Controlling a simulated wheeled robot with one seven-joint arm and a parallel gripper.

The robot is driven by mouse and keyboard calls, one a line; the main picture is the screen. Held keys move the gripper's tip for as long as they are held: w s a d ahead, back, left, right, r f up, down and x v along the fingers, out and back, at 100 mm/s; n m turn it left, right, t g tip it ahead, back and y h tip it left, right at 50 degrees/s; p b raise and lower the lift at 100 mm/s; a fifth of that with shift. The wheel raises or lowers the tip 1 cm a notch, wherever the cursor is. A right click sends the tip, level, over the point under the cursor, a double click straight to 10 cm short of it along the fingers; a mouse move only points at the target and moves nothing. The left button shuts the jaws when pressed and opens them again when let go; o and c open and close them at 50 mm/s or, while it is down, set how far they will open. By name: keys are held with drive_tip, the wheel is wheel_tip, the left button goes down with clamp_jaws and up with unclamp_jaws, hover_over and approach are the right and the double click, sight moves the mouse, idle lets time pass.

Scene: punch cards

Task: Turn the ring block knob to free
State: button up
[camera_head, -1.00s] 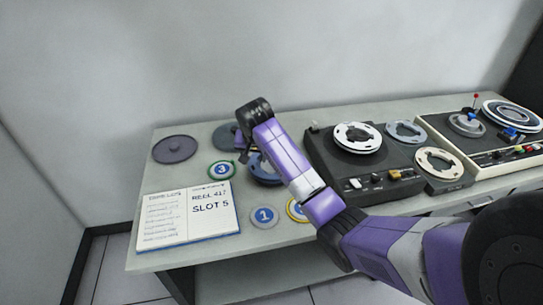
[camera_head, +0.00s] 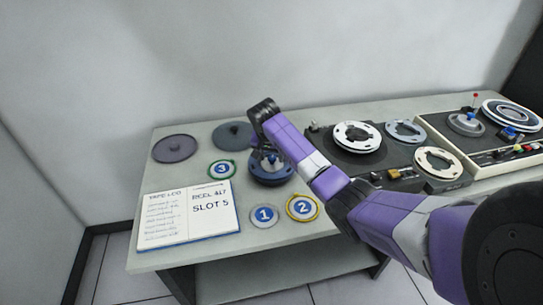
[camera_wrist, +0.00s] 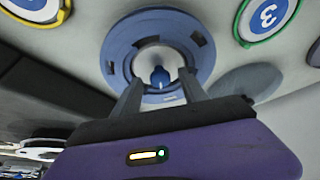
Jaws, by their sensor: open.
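The ring block (camera_head: 272,176) is a round blue piece on the table, left of the tape machines, with a small blue knob on top. In the wrist view the ring block (camera_wrist: 118,52) shows as a blue ring with dark slots and a pale centre. The knob (camera_wrist: 160,76) stands in that centre and lies between the fingertips in the picture. My gripper (camera_wrist: 159,84) is open and points at the knob; whether a finger touches it I cannot tell. In the head view my gripper (camera_head: 266,150) is over the ring block, partly hidden by its own wrist.
Discs marked 1 (camera_head: 264,215), 2 (camera_head: 302,207) and 3 (camera_head: 221,169) lie near the ring block. An open logbook (camera_head: 188,215) reads "REEL 417 SLOT 5". Dark discs (camera_head: 175,149) lie behind. A tape deck (camera_head: 345,165) stands close to the right.

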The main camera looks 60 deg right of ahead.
clamp_jaws()
drive_tip(key=shift+r+n, duration=0.1)
drive_tip(key=shift+n, duration=0.2)
drive_tip(key=n+t+p, duration=0.1)
drive_tip(key=n+p, duration=0.1)
drive_tip(key=shift+s+n, duration=0.1)
drive_tip(key=shift+n, duration=0.2)
drive_tip(key=n+p, duration=0.1)
drive_tip(key=n+t+y, duration=0.1)
drive_tip(key=n, duration=0.1)
drive_tip(key=shift+s+d+n+p, duration=0.1)
drive_tip(key=shift+d+n+p, duration=0.1)
drive_tip(key=shift+n+p, duration=0.15)
drive_tip(key=n+y, duration=0.1)
drive_tip(key=n, duration=0.1)
drive_tip(key=n+t, duration=0.1)
drive_tip(key=n, duration=0.1)
drive_tip(key=shift+d+y, duration=0.15)
drive_tip(key=shift+y, duration=0.25)
drive_tip(key=shift+d+n+y+b, duration=0.1)
drive_tip(key=shift+n+y+b, duration=0.4)
drive_tip(key=shift+n, duration=1.05)
